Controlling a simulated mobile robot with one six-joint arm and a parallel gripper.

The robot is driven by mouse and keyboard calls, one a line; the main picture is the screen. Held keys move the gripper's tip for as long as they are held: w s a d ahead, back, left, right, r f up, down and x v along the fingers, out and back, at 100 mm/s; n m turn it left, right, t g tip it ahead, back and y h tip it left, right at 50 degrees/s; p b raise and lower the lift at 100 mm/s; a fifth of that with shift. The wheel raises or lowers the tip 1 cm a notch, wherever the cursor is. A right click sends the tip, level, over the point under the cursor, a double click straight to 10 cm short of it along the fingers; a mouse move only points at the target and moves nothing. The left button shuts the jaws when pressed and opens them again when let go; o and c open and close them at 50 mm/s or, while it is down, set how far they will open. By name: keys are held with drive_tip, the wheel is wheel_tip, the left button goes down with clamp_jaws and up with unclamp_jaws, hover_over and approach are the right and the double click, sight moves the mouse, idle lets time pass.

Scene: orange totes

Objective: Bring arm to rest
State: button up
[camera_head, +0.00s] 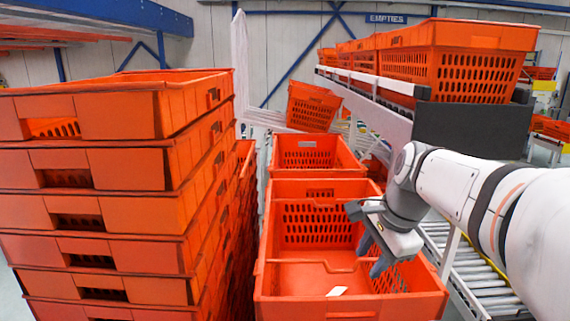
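My arm reaches in from the right edge, and my gripper (372,258) hangs over the right part of an open orange tote (350,308) in the front middle. The gripper's grey fingers point down toward the tote's inside. The fingers look apart, with nothing seen between them. The tote looks empty except for a small white piece, like a label or paper, on its floor or front wall.
A tall stack of orange totes (120,213) stands close at left. More totes (318,157) sit behind the front one. A raised conveyor at right carries totes (460,60); a roller conveyor (478,275) lies below my arm. A dark panel (470,130) stands near my wrist.

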drive_tip(key=s+f+n+h+b, duration=0.1)
drive_tip(key=s+f+n+b, duration=0.4)
drive_tip(key=f, duration=0.5)
drive_tip(key=s+a+f+n+h+b, duration=0.1)
drive_tip(key=s+f+n+b, duration=0.4)
drive_tip(key=s+f+n, duration=0.3)
wheel_tip(320, 180, down, 2)
drive_tip(key=shift+s+f+n, duration=0.1)
drive_tip(key=shift+s+n, duration=0.2)
drive_tip(key=shift+n, duration=0.3)
